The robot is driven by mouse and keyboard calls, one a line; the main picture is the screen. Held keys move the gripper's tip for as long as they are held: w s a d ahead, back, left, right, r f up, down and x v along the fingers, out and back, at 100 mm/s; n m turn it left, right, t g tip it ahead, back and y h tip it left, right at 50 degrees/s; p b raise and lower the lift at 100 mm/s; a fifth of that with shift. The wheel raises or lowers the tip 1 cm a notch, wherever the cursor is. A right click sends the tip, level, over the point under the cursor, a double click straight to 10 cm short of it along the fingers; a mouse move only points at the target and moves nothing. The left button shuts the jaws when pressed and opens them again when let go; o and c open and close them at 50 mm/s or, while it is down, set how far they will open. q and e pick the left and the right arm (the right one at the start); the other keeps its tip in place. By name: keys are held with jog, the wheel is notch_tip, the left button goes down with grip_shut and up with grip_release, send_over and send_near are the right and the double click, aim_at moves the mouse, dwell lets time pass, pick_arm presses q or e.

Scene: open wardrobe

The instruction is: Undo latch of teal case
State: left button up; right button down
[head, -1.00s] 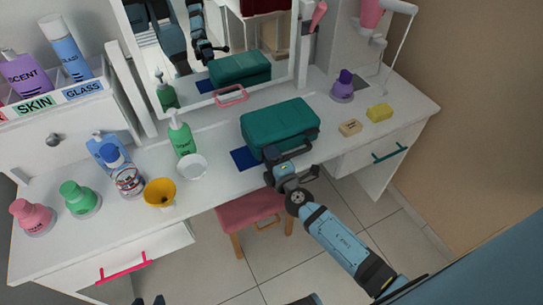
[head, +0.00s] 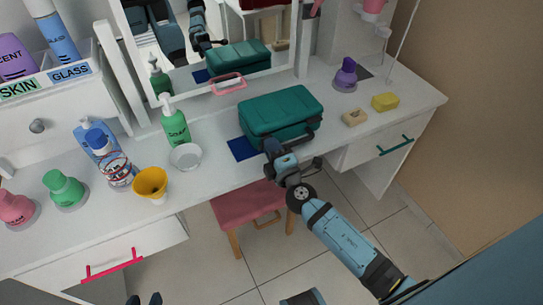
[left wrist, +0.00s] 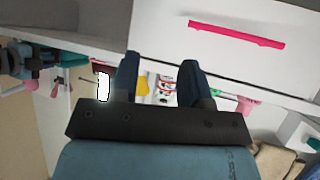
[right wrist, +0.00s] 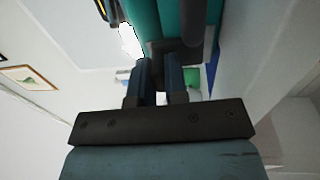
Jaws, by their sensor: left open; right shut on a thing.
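The teal case (head: 280,112) lies closed on the white vanity top, and its dark handle (head: 302,139) faces the front edge. My right gripper (head: 272,150) is at the case's front, near the left end of the handle. In the right wrist view its fingers (right wrist: 165,70) are shut on a dark fitting (right wrist: 174,50) on the teal case (right wrist: 172,18); this looks like the latch, but the fingers partly hide it. My left gripper (head: 145,299) is open and empty at the bottom edge, far from the case; it also shows in the left wrist view (left wrist: 158,70).
A dark blue mat (head: 241,149) lies left of the case. A soap bar (head: 355,117) and yellow sponge (head: 385,102) lie to its right. A white bowl (head: 185,156), green pump bottle (head: 174,124) and yellow cup (head: 151,184) stand left. A pink stool (head: 247,204) stands below.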

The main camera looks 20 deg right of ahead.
jog(key=f+b, duration=0.1)
jog(key=b, duration=0.1)
jog(key=shift+s+t+b, duration=0.1)
jog(key=shift+t+b, duration=0.2)
jog(key=shift+b, duration=0.1)
jog(key=shift+f+b, duration=0.1)
jog(key=shift+b, duration=0.65)
jog(key=shift+s+t+b, duration=0.15)
jog(key=shift+t+b, duration=0.25)
jog(key=shift+b, duration=1)
jog(key=shift+r, duration=0.3)
pick_arm(q)
jog(key=shift+w+d+f+t+h, duration=0.2)
jog(key=shift+d+t+h, duration=0.1)
jog(key=shift+d+t, duration=0.1)
jog(key=shift+w+d+f+t+h, duration=0.1)
jog(key=shift+w+d+t+h, duration=0.05)
jog(key=shift+d+t+h, duration=0.2)
jog(key=shift+f+y, duration=0.1)
jog(key=shift+y, duration=0.15)
pick_arm(e)
jog(key=c, duration=1.1)
grip_release()
jog(key=shift+c, duration=0.2)
jog(key=shift+s, duration=0.1)
